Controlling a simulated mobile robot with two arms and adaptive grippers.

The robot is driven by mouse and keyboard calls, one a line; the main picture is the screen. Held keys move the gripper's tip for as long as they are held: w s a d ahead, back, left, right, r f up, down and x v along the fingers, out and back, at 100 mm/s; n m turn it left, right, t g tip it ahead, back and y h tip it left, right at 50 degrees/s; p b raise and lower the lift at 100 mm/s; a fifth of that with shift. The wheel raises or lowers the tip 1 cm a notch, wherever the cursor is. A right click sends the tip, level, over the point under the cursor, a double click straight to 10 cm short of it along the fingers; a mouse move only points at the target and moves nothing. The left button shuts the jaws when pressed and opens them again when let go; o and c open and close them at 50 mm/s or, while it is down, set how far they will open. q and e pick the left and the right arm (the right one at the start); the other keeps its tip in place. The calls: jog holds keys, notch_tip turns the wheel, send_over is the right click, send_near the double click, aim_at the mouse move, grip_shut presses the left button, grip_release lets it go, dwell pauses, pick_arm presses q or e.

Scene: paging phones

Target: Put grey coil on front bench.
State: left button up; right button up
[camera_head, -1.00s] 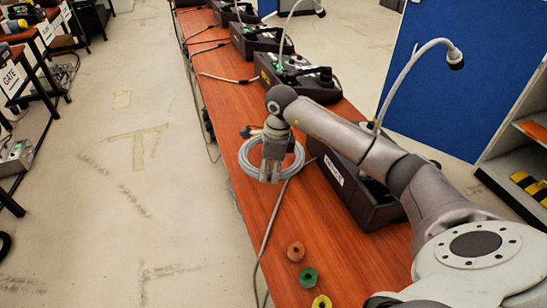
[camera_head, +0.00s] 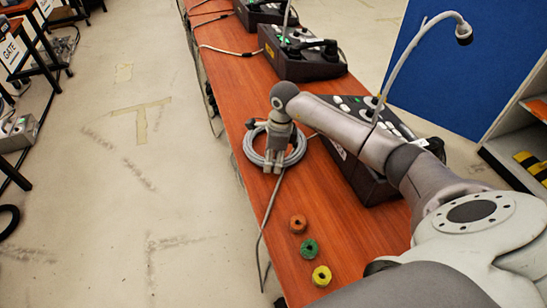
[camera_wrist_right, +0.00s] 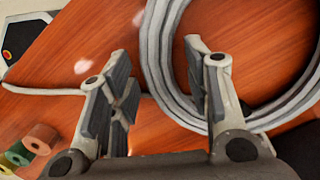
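The grey coil (camera_head: 247,150) is a ring of looped pale cable with a dark plug end. In the head view it appears to lie flat on the red-brown front bench (camera_head: 345,245). My right gripper (camera_head: 274,168) points down over the coil's near part and hides some of it. In the right wrist view my right gripper (camera_wrist_right: 158,95) has its fingers spread apart. There the coil (camera_wrist_right: 165,70) runs between and behind the fingers, close to the right one; I cannot tell whether it touches. My left gripper is not in view.
Orange (camera_head: 298,224), green (camera_head: 309,248) and yellow (camera_head: 321,276) rings lie near the bench's close end. A paging phone (camera_head: 365,180) with a gooseneck microphone stands right of the coil, under my arm. Another phone (camera_head: 300,55) stands farther back. A thin cable crosses the bench.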

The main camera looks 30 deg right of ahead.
notch_tip(320, 180, up, 12)
jog(key=d+b, duration=0.1)
jog(key=shift+s, duration=0.45)
jog(key=shift+d, duration=0.1)
